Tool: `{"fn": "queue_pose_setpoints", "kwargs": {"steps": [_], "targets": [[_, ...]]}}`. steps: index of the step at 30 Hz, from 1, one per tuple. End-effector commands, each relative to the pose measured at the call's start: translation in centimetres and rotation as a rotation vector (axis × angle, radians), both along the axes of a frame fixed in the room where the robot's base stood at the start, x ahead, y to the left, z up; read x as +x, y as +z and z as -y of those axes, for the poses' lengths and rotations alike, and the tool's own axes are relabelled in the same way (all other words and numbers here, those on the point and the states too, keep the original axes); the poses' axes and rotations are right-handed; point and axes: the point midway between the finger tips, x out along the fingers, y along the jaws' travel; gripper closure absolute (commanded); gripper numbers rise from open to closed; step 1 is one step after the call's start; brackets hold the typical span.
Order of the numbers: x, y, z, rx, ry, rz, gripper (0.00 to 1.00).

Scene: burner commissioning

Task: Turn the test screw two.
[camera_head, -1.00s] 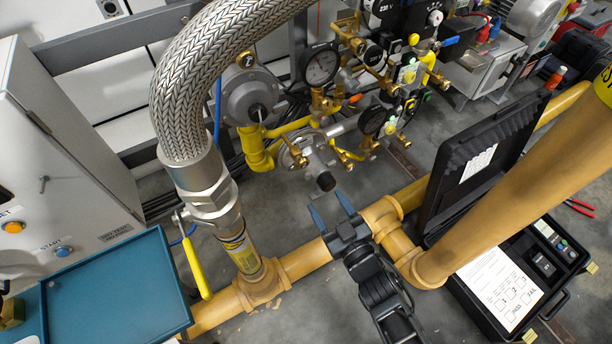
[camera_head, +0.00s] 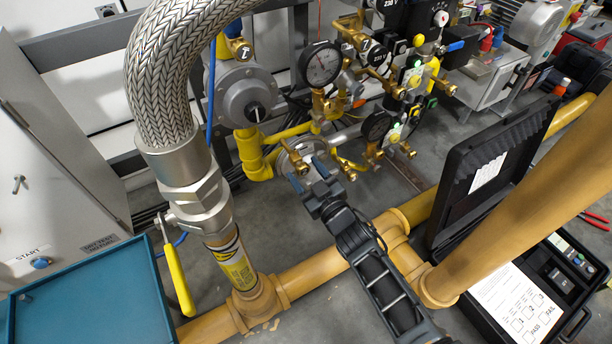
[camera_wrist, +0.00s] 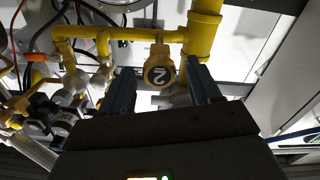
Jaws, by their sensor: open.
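A braided hose (camera_head: 160,80) and a yellow-handled valve (camera_head: 178,278) stand at left. A pressure gauge (camera_head: 320,64) and brass fittings crowd the space above my gripper. A thick yellow pipe (camera_head: 315,268) runs below my arm. An open black case (camera_head: 490,170) is at right.

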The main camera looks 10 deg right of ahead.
Motion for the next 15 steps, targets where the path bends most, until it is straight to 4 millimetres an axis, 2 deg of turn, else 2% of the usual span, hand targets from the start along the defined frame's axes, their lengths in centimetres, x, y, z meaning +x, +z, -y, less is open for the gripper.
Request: {"fn": "queue_pose_setpoints", "kwargs": {"steps": [9, 15], "targets": [[0.28, 0.07, -0.07, 0.001, -0.001, 0.0, 0.38], [0.27, 0.05, -0.06, 0.001, -0.001, 0.0, 0.58]]}}
